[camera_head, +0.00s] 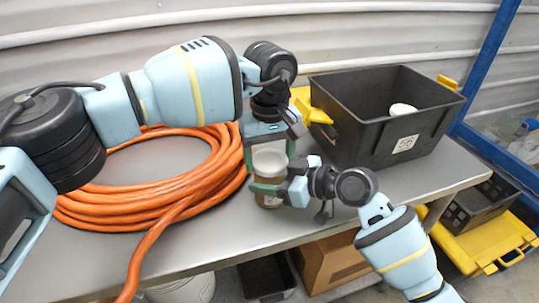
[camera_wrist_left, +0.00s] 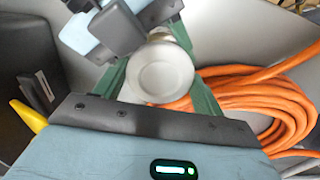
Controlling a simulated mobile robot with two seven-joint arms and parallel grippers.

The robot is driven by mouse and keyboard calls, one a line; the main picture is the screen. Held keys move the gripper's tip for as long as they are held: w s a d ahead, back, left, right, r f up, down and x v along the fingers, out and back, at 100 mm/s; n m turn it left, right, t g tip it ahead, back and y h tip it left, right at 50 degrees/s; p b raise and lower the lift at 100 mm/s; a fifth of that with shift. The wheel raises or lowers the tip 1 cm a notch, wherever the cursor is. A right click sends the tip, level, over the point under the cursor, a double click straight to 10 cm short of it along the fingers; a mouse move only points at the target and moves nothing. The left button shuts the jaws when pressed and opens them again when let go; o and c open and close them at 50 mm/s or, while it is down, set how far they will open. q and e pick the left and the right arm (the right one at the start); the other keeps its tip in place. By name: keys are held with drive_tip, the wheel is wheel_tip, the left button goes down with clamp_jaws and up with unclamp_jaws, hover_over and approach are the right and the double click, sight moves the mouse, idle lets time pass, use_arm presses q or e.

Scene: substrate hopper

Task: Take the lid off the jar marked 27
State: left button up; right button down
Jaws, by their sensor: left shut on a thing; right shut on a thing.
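A small brown jar (camera_head: 269,201) stands near the front edge of the metal table in the head view. Its pale round lid (camera_head: 270,160) faces up; it also shows in the left wrist view (camera_wrist_left: 164,74). My left gripper (camera_head: 268,150) comes down from above, with its green fingers on opposite sides of the lid, shut on it. My right gripper (camera_head: 268,187) reaches in from the right and is shut on the jar's body below the lid. The fingers cover much of the jar, and I cannot read a number on it. Whether lid and jar touch is unclear.
A coiled orange hose (camera_head: 190,199) lies on the table (camera_head: 205,244) left of the jar. A black bin (camera_head: 385,142) with a white item (camera_head: 402,109) inside stands behind right. A yellow object (camera_head: 311,106) is beside it. A blue post (camera_head: 488,65) rises at right.

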use_arm(q)
drive_tip(key=n, duration=1.2)
drive_tip(key=shift+n, duration=0.4)
drive_tip(key=n, duration=0.4)
drive_tip(key=shift+r, duration=0.1)
drive_tip(key=o, duration=1.1)
